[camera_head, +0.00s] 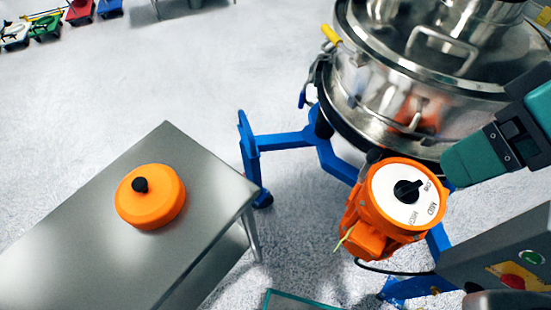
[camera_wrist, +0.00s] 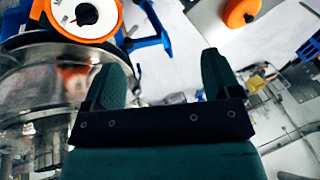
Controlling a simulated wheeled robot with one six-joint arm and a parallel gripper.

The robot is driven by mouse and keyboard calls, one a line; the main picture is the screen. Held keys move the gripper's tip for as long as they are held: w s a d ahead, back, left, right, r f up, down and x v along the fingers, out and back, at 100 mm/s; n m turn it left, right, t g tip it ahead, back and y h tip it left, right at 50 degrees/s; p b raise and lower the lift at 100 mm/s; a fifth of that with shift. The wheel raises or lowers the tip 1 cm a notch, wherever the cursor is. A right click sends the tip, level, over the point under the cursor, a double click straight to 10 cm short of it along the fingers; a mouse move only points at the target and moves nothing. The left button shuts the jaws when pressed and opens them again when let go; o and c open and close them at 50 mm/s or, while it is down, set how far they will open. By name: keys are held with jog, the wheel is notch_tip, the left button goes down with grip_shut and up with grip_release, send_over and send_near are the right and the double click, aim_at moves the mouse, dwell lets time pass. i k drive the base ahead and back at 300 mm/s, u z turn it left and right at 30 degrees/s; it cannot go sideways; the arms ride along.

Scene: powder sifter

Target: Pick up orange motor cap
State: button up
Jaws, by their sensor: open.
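The orange motor cap (camera_head: 150,197), a round disc with a black knob on top, sits on the steel table (camera_head: 75,245) at left in the head view. It also shows in the wrist view at the top right (camera_wrist: 241,12), cut by the picture edge. My gripper (camera_head: 497,140) is at the right edge of the head view, beside the sifter and far from the cap. In the wrist view its two teal fingers stand wide apart, and my gripper (camera_wrist: 162,72) is open and empty.
The steel sifter drum (camera_head: 400,85) on a blue frame (camera_head: 285,141) stands at the upper right. Its orange motor (camera_head: 365,240) with a white dial face (camera_head: 410,210) is below. A grey control box (camera_head: 480,258) is at lower right. Open floor lies behind the table.

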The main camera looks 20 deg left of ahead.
aim_at(150, 196)
jog(key=u, duration=1.9)
jog(key=k, duration=0.35)
jog(key=u, duration=0.85)
jog(key=i, duration=0.25)
jog(key=u, duration=0.1)
